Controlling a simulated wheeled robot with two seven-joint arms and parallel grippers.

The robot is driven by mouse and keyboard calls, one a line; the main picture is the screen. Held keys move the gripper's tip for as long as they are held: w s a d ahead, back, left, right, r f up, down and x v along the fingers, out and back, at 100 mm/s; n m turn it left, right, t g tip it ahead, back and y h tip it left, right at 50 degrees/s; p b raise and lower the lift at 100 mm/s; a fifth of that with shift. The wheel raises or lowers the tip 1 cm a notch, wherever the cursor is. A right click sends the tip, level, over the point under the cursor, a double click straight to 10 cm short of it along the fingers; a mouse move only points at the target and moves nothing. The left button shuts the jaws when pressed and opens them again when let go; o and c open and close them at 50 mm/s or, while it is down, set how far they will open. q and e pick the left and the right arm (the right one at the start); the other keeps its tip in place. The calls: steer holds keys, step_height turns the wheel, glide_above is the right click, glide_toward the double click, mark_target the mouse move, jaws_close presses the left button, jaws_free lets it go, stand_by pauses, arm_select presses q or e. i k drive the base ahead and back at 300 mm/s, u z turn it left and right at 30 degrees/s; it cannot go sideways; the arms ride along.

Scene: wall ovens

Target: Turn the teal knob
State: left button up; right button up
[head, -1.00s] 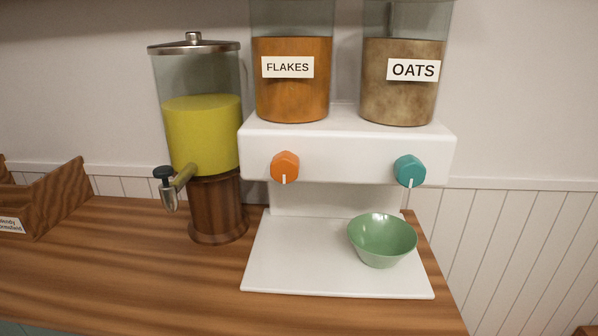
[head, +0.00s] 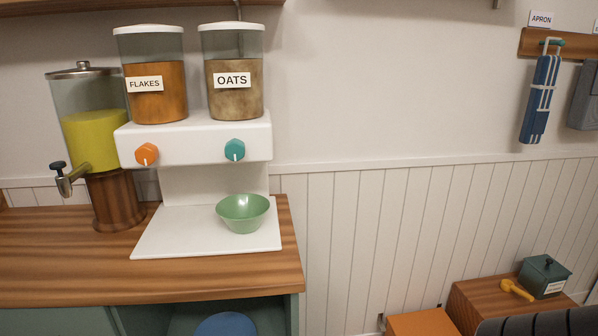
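The teal knob (head: 234,150) is on the front of the white dispenser (head: 200,213), below the clear container labelled OATS (head: 236,88). Its white pointer mark faces down. An orange knob (head: 147,154) is to its left, under the FLAKES container (head: 155,84), with its mark also down. A green bowl (head: 243,213) stands empty on the dispenser's white base, below the teal knob. Neither of my grippers shows. A dark ribbed part at the bottom right edge may be part of my arm.
A drink dispenser with yellow liquid (head: 90,142) stands left of the white dispenser on the wooden counter (head: 60,262). The counter ends just right of the bowl. A low wooden bench with a teal box (head: 544,276) and an orange block (head: 422,322) are at lower right.

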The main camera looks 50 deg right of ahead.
mark_target(234, 148)
steer(key=k, duration=0.4)
steer(key=z, duration=1.15)
